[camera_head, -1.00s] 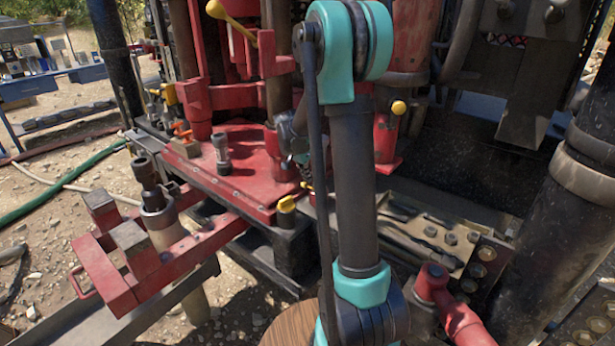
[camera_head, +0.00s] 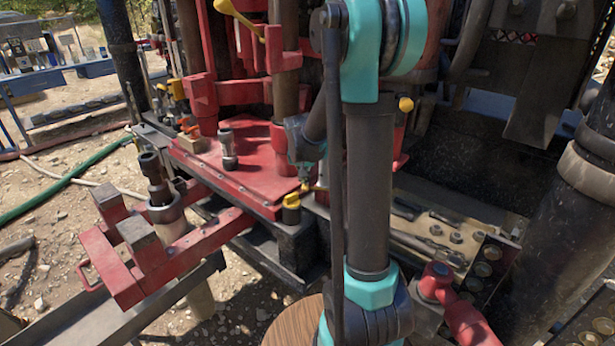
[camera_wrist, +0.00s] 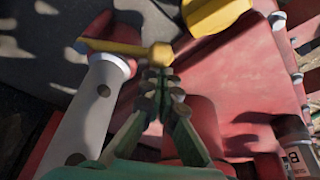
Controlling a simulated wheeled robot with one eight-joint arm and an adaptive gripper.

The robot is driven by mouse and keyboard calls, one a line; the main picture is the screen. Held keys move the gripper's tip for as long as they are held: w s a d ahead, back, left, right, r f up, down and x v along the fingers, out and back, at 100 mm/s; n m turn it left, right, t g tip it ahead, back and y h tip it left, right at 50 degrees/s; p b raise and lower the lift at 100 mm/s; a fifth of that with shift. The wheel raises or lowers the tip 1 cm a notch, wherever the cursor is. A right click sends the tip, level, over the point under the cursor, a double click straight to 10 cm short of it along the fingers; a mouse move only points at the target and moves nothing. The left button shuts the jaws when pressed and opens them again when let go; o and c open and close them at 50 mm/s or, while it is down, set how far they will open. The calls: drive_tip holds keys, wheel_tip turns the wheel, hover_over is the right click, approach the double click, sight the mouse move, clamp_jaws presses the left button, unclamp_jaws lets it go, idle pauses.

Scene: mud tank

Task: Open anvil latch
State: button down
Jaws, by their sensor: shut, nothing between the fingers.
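The latch seems to be the yellow bar with a round knob (camera_wrist: 128,48) in the wrist view. It lies sideways across the top of a pale grey arm with holes (camera_wrist: 88,112). My gripper (camera_wrist: 162,82) is shut and empty, its fingertips just below the knob at the bar's right end. I cannot tell whether they touch it. In the head view a small yellow piece (camera_head: 305,187), likely the same bar, shows at the red deck's right edge. My arm hides much of the area around it there.
A red deck plate (camera_head: 245,170) lies beside the latch, with a black-and-yellow cap (camera_head: 291,203) at its front corner. A larger yellow part (camera_wrist: 215,14) is beyond my fingers. Red upright rods and a thick dark pipe (camera_head: 585,200) crowd the space.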

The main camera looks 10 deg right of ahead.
drive_tip(key=s+n, duration=0.1)
drive_tip(key=s+a+n+y, duration=0.1)
drive_tip(key=shift+n, duration=0.4)
drive_tip(key=shift+s+a+n+y, duration=0.1)
drive_tip(key=shift+s+n+y, duration=0.1)
drive_tip(key=shift+s+n, duration=0.65)
drive_tip(key=shift+s+n+y, duration=0.2)
drive_tip(key=shift+s+n, duration=0.15)
drive_tip(key=shift+s, duration=0.85)
drive_tip(key=shift+s, duration=0.15)
drive_tip(key=v, duration=1.2)
